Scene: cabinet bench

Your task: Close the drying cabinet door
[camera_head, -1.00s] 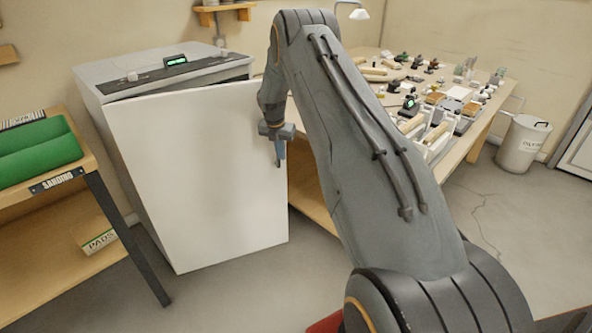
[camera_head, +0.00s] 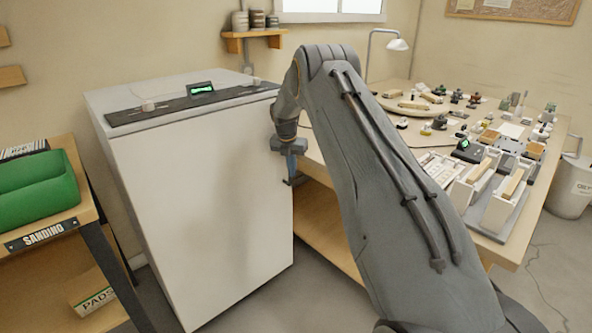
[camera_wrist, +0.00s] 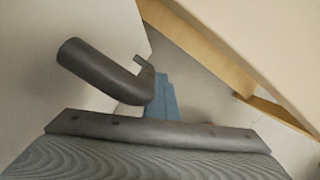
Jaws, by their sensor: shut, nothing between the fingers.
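The drying cabinet (camera_head: 190,180) is a white box with a dark control strip (camera_head: 150,112) and a lit green display on top. Its white door (camera_head: 200,215) lies against the front, and no clear gap shows along its top edge in the head view. My gripper (camera_head: 291,180) is shut and empty at the door's right edge, pointing down. Whether it touches the door cannot be told. In the wrist view the bluish fingers (camera_wrist: 155,90) are partly hidden behind a grey bent bar, with a white panel (camera_wrist: 75,30) to the left.
A workbench (camera_head: 530,245) full of small tools and parts stands close to the right of the cabinet. A bin (camera_head: 572,185) is at the far right. A strip of floor shows between cabinet and workbench.

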